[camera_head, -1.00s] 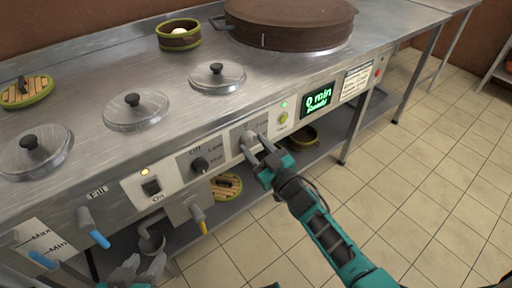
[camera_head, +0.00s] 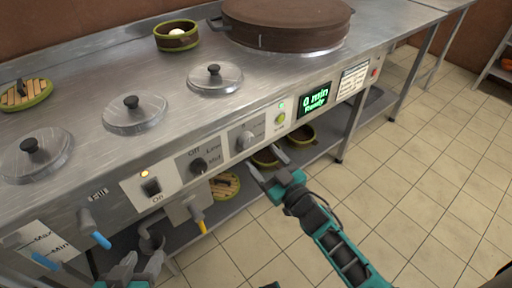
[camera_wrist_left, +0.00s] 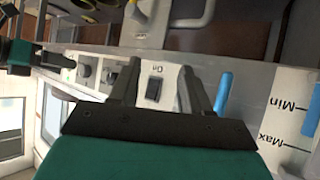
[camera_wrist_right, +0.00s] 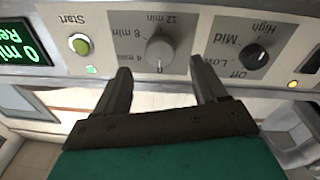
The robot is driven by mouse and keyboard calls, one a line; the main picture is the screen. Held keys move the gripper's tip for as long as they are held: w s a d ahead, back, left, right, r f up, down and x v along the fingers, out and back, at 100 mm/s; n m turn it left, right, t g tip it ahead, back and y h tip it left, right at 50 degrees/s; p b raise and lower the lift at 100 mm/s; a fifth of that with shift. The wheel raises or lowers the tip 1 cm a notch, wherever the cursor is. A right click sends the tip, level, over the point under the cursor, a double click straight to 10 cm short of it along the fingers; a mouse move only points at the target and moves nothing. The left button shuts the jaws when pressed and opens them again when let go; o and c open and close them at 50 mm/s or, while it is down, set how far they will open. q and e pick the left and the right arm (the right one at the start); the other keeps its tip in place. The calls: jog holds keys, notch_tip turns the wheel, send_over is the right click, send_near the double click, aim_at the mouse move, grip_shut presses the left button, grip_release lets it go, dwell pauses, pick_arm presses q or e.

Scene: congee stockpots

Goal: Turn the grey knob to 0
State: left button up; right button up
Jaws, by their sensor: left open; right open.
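The grey knob (camera_head: 246,140) is on the front panel of the steel counter, between the black knob and the green start button. In the right wrist view the grey knob (camera_wrist_right: 160,50) is ringed by minute labels, with the 0 mark on the side facing my gripper. The display (camera_head: 314,101) reads "0 min Ready". My right gripper (camera_head: 268,165) is open and empty, in front of and below the knob, apart from it. My left gripper (camera_head: 141,263) is open and empty at the lower left.
The black knob (camera_wrist_right: 254,57) and the green start button (camera_wrist_right: 79,44) flank the grey knob. A lit switch (camera_head: 151,187) and taps (camera_head: 93,228) are further left. A lower shelf under the panel holds baskets (camera_head: 225,186). Floor to the right is clear.

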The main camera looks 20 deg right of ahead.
pick_arm(q)
jog(key=shift+s+a+p, duration=0.3)
jog(key=shift+a+p, duration=0.05)
jog(key=shift+p, duration=0.25)
pick_arm(e)
jog(key=v, duration=0.8)
pick_arm(q)
jog(key=shift+r, duration=0.1)
pick_arm(e)
jog(key=s+a+m+g+h, duration=0.25)
jog(key=s+a+g, duration=0.25)
jog(key=s+g, duration=0.3)
pick_arm(q)
jog(key=s+a+r+y+p, duration=0.1)
jog(key=a+r+p, duration=0.2)
jog(key=r+p, duration=0.9)
jog(key=p, duration=0.4)
jog(key=shift+s+a+p, duration=0.15)
jog(key=shift+s+p, duration=0.1)
jog(key=shift+p, duration=0.15)
pick_arm(e)
notch_tip(320, 180, up, 12)
jog(key=s+d+h, duration=0.1)
jog(key=s+d, duration=0.1)
jog(key=d, duration=0.1)
jog(key=shift+s+f+m+t, duration=0.25)
jog(key=shift+s+m+t, duration=0.05)
jog(key=shift+s+m, duration=0.1)
